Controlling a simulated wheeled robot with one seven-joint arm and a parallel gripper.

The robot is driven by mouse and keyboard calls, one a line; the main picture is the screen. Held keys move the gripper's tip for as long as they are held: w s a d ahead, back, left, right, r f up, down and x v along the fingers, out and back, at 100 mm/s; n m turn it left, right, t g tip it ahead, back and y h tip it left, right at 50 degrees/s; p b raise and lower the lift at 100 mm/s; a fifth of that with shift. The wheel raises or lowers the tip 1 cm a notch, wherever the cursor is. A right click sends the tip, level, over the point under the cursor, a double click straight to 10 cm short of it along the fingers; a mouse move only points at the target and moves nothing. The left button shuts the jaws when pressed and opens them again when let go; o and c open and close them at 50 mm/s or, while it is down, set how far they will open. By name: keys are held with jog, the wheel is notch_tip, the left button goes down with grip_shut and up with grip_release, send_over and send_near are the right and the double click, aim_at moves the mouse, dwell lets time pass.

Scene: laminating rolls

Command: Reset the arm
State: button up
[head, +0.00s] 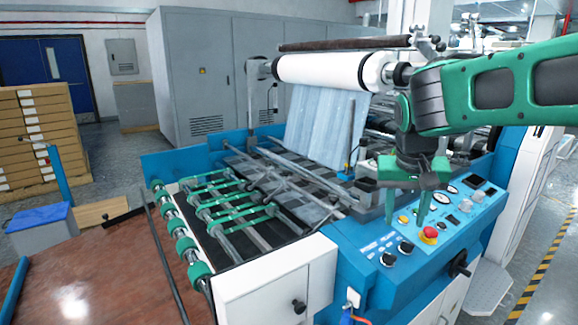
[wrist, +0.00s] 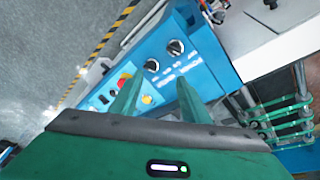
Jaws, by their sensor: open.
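My gripper (head: 433,213) hangs from my green and black arm, pointing down over the blue control panel (head: 372,236) of the laminating machine. Its two green fingers are apart with nothing between them. In the wrist view, the open fingers of my gripper (wrist: 155,98) reach toward the same blue panel (wrist: 200,62). The red button (head: 429,235) sits on the panel close to the fingertips in the head view. It also shows in the wrist view (wrist: 124,80), partly hidden by one finger. Whether the fingers touch the panel I cannot tell.
A white roll (head: 325,70) with film hanging down is mounted above the machine. Green rollers (head: 228,205) lie at its front left. Grey cabinets (head: 200,75) and stacked boxes (head: 40,135) stand behind. Floor with a striped line (head: 541,275) is clear at right.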

jog(key=s+d+f+m+g, duration=0.1)
jog(key=s+d+f, duration=0.2)
jog(key=s+d, duration=0.35)
jog(key=s+d+f+m+g, duration=0.1)
jog(key=s+d+f, duration=0.1)
jog(key=s+d, duration=0.5)
jog(key=s+f+y, duration=0.1)
jog(key=s+f, duration=0.2)
jog(key=s, duration=0.4)
jog(key=s+d+f+m+g+y, duration=0.1)
jog(key=s+f, duration=0.1)
jog(key=s, duration=0.5)
jog(key=shift+d+f, duration=0.25)
jog(key=shift+f, duration=0.15)
jog(key=shift+w+f, duration=0.2)
jog(key=shift+w, duration=0.4)
